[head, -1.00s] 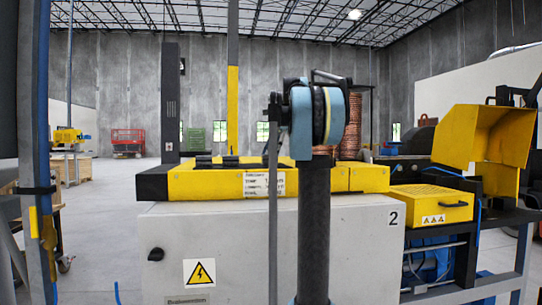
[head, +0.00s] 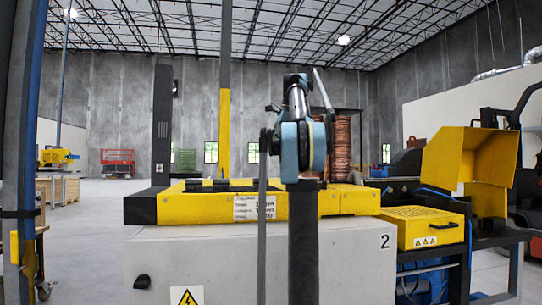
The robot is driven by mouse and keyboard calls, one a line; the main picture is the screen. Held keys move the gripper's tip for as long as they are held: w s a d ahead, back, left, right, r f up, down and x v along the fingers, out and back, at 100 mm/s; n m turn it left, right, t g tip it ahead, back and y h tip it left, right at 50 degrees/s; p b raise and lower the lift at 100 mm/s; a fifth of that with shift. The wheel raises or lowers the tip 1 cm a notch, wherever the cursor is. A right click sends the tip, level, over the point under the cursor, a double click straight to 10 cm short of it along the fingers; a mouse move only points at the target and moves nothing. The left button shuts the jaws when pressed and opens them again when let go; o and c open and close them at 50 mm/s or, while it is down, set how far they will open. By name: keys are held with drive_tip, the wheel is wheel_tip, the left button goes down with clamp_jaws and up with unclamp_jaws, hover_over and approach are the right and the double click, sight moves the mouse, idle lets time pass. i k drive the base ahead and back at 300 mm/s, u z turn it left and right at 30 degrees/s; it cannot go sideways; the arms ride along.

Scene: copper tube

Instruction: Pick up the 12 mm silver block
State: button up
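I cannot make out the 12 mm silver block in the head view. Several small dark pieces (head: 222,184) sit on top of the yellow-topped machine (head: 160,206), and at this size I cannot tell whether any is the block. My arm stands upright in the middle of the view, in front of the machine, with its blue joint above the machine's top. A grey link of my arm rises from that joint. My gripper is not visible; the arm may hide it. My arm also hides part of the machine's top.
A yellow drawer box (head: 425,227) and an open yellow hood (head: 488,158) stand on a dark bench at the right. Copper coils (head: 341,148) stand behind the machine. A blue and grey post (head: 22,150) is close at the left edge. Open floor (head: 88,225) lies left of the machine.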

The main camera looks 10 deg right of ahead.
sight(191, 184)
drive_tip(key=k, duration=1)
